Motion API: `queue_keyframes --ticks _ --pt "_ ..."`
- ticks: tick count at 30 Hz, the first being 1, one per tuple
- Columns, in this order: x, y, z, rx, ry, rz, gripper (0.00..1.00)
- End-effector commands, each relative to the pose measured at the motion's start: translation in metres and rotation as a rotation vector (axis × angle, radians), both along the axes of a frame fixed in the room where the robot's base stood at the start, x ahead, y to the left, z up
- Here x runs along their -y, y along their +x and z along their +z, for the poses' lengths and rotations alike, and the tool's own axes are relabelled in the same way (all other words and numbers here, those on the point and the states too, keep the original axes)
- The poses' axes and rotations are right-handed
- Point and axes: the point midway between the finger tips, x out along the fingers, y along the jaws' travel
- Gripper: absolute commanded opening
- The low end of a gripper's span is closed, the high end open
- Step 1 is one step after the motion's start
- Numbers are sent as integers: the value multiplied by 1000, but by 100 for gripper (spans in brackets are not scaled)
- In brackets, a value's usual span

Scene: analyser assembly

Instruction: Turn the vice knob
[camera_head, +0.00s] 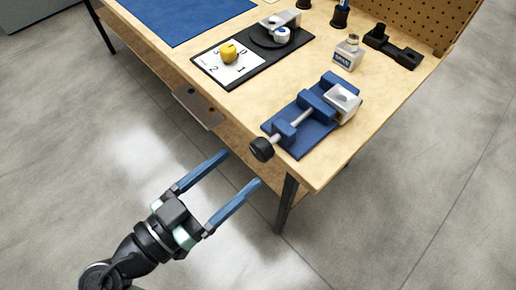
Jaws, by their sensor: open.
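The blue vice (307,118) sits on the wooden table near its front right corner. Its black knob (261,149) sticks out past the table's front edge on a metal screw (302,118). A whitish-grey part (344,101) is at the vice's far end; I cannot tell whether it is clamped. My gripper (240,167) is open and empty, with two long blue fingers apart. In the picture it is below and to the left of the knob, off the table's front edge, and not touching it.
The wooden table (385,93) has a bare corner right of the vice. A black board with a yellow knob (229,50) on a numbered white plate lies to the left. A small labelled bottle (348,53) and a black holder (392,47) stand behind. A table leg (287,203) is below the corner.

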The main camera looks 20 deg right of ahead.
Motion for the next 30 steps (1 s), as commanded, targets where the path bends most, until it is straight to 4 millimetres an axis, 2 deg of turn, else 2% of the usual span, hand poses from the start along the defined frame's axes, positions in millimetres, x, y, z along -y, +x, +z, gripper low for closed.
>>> queue_keyframes --ticks 3,9,15,22,23,30 --pt "24 9 -1 0 1 -4 81" --pt "51 20 -1 -1 1 -1 81" --pt "60 25 0 0 0 1 81" --pt "61 25 0 0 0 2 81" --pt "61 25 0 0 0 2 79" --pt "61 25 0 0 0 2 36"
